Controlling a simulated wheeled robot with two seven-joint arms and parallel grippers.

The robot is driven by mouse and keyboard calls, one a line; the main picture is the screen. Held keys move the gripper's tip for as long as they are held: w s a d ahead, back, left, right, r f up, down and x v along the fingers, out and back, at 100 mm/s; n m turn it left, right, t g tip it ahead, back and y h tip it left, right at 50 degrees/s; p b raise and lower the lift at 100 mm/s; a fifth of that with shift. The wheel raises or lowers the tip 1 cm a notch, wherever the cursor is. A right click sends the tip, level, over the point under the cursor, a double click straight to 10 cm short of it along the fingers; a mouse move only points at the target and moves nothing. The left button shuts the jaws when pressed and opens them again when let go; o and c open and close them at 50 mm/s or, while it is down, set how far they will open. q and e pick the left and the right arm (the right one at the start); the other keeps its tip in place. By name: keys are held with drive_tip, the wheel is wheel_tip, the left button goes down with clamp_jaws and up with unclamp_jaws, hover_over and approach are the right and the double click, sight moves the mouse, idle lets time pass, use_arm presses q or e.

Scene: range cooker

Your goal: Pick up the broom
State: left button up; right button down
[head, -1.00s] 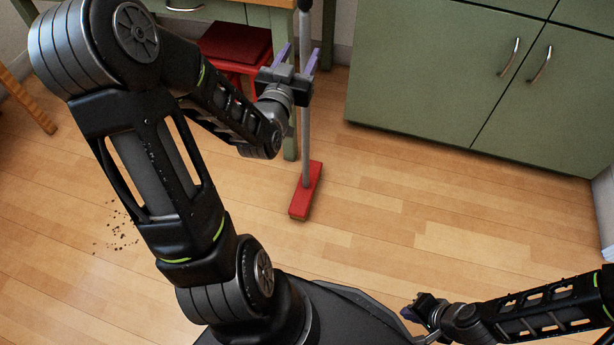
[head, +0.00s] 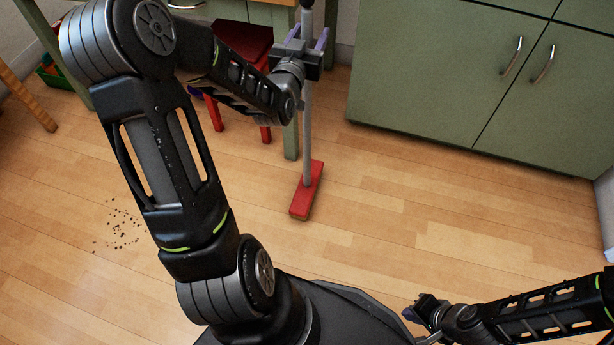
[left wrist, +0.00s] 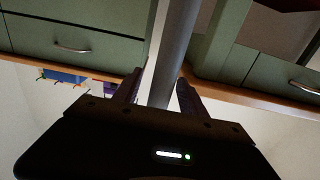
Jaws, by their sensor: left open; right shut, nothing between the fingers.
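The broom stands upright, its red head (head: 306,190) on the wooden floor and its grey handle (head: 307,135) rising beside the green table. My left gripper (head: 307,40) is open at the upper part of the handle, with a purple finger on each side of it. In the left wrist view the handle (left wrist: 173,60) passes between the two open fingers (left wrist: 157,90). I cannot tell whether either finger touches it. My right gripper (head: 415,307) is shut and empty at the lower right, far from the broom.
A red stool (head: 240,45) stands under the green table (head: 289,135), just left of the broom. Green cabinets (head: 440,80) stand to the right. Dark crumbs (head: 122,230) lie on the floor at left. The floor right of the broom is clear.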

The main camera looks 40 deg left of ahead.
use_arm(q)
drive_tip(key=shift+w+a, duration=0.15)
drive_tip(key=shift+w, duration=0.15)
idle(0.4)
clamp_jaws()
idle(0.3)
drive_tip(key=shift+r, duration=0.15)
